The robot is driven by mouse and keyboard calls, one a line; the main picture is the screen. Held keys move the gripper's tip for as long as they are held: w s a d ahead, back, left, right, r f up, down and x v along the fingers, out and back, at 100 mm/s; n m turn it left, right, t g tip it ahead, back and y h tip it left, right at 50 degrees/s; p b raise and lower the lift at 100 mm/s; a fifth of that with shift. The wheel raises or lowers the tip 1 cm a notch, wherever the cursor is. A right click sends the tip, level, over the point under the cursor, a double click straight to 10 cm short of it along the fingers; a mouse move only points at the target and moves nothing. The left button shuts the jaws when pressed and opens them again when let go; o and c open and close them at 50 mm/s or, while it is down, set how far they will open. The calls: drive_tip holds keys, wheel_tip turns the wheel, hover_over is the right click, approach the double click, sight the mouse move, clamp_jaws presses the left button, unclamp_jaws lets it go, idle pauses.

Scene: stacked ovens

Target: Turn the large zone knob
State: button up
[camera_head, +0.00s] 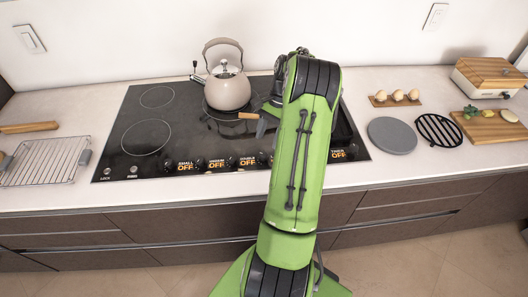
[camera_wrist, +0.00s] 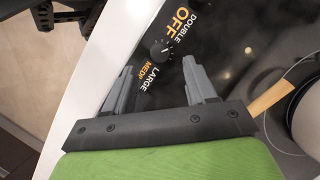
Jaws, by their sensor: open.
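The large zone knob (camera_wrist: 160,50) is a small dark round knob on the black cooktop in the wrist view, between the "DOUBLE OFF" label and a label reading "LARGE MEDI…", partly cut off by a finger. My gripper (camera_wrist: 158,65) is open, its two grey fingers apart and nothing between them. The knob appears just beyond the fingertips, roughly midway between them; contact does not show. In the head view my green arm hides this knob and most of the gripper.
A wire rack (camera_head: 45,160) lies left; a grey disc (camera_head: 392,135) lies right.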

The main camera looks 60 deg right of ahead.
sight(264, 154)
drive_tip(key=x, duration=0.5)
drive_tip(key=shift+f+b, duration=0.1)
drive_tip(key=shift+b, duration=0.2)
drive_tip(key=shift+c, duration=0.3)
clamp_jaws()
